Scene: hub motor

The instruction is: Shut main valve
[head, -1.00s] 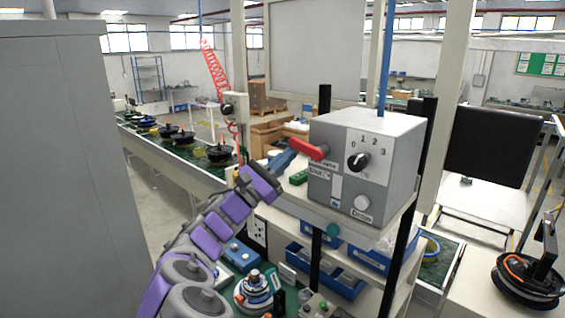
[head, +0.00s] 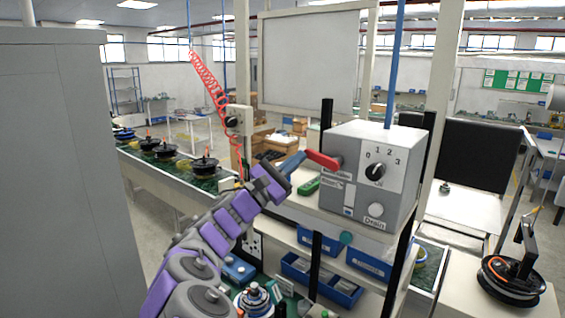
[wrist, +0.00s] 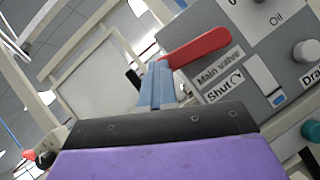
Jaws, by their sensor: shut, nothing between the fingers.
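The main valve's red lever (head: 322,160) sticks out to the left from the side of the grey control box (head: 340,205). In the wrist view the red lever (wrist: 200,46) lies above a "Main valve / Shut" label (wrist: 220,78) with a curved arrow. My gripper (head: 296,160) is at the lever's free left end, its blue-grey fingers together and empty. In the wrist view the fingertips of my gripper (wrist: 158,68) are right at the lever's end; I cannot tell whether they touch it.
The box also carries a black 0–3 dial (head: 375,171) and a white Drain knob (head: 376,210). A green item (head: 309,186) lies on the shelf left of the box. Blue bins (head: 325,279) sit below. A grey cabinet (head: 65,170) stands at the left.

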